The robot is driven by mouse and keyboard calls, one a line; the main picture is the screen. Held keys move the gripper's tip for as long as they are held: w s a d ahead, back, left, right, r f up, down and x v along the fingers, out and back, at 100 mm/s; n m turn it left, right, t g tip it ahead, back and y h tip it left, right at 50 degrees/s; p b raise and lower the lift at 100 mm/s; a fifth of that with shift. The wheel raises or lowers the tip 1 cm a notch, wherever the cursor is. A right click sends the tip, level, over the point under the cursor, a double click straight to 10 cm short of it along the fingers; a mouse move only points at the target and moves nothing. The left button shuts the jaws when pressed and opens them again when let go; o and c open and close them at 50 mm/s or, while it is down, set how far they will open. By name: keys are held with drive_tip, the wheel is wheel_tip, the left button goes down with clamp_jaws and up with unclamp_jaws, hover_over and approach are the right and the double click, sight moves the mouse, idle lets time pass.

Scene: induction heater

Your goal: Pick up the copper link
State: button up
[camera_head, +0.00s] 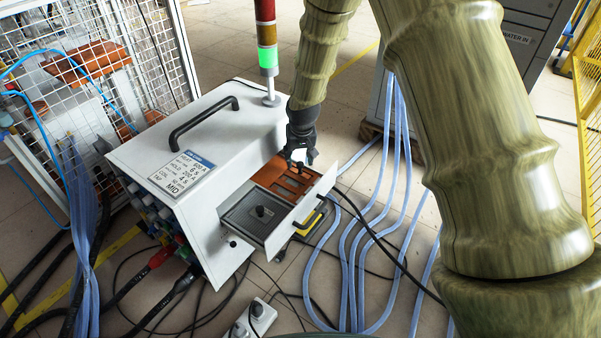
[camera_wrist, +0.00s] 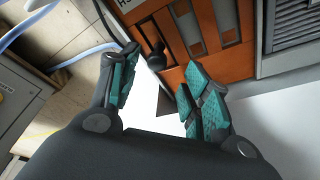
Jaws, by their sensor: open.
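My gripper (camera_head: 301,157) hangs over the open drawer of the white heater box, above its orange-brown slotted section (camera_head: 270,176). In the wrist view my gripper (camera_wrist: 160,76) has its teal-padded fingers apart with nothing held between them. I cannot tell whether the knob is touched. No separate copper link stands out clearly; a piece under the knob would be partly hidden by my fingers.
The white heater box (camera_head: 235,130) has a black handle (camera_head: 204,122) and a signal tower (camera_head: 267,45) lit green. Blue hoses (camera_head: 355,250) and cables cross the floor.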

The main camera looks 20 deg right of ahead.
sight(300, 163)
drive_tip(key=b+x, duration=0.1)
drive_tip(key=x, duration=0.1)
drive_tip(key=b+x, duration=0.2)
drive_tip(key=x, duration=0.1)
drive_tip(key=shift+s+d, duration=0.2)
drive_tip(key=shift+r, duration=0.1)
clamp_jaws()
